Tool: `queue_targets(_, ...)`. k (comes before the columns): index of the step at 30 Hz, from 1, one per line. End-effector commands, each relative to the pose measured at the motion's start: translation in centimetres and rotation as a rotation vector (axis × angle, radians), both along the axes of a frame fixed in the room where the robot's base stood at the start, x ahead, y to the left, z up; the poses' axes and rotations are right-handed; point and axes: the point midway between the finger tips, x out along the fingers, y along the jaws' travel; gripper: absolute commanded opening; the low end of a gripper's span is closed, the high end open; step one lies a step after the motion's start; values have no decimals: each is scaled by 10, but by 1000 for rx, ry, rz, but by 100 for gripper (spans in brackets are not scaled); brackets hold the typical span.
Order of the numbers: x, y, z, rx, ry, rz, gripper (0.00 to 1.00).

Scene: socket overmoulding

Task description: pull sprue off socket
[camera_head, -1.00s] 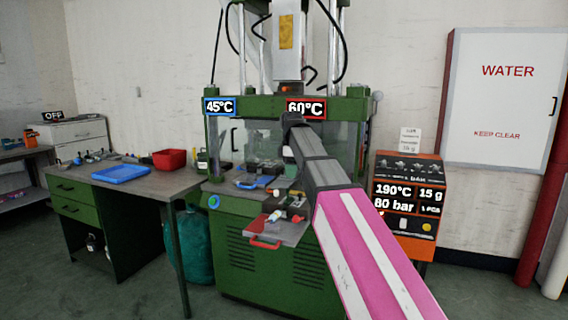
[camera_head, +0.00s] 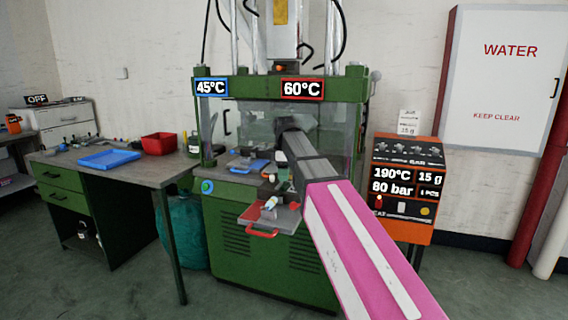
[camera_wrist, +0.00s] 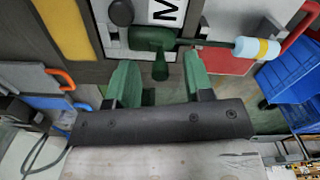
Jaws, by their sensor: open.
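I cannot tell how deep the stub sits between the fingers.
The green press (camera_head: 245,240) has a front shelf with a red handle (camera_head: 262,234). A workbench at left holds a blue tray (camera_head: 110,160) and a red bin (camera_head: 159,144). An orange control unit (camera_head: 405,180) stands to the right. Blue bins (camera_wrist: 290,80) show at right in the wrist view.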

Motion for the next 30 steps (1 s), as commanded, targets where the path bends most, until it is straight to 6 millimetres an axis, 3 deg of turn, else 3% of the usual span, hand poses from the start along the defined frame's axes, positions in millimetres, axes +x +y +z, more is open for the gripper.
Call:
queue_targets(6,0,0,-16,0,1,0,47)
queue_targets(16,0,0,-19,0,0,0,47)
queue_targets(21,0,0,-19,0,0,0,0)
queue_targets(25,0,0,-19,0,0,0,0)
queue_targets(26,0,0,-19,0,0,0,9)
queue_targets(27,0,0,-19,0,0,0,0)
queue_targets(30,0,0,-19,0,0,0,0)
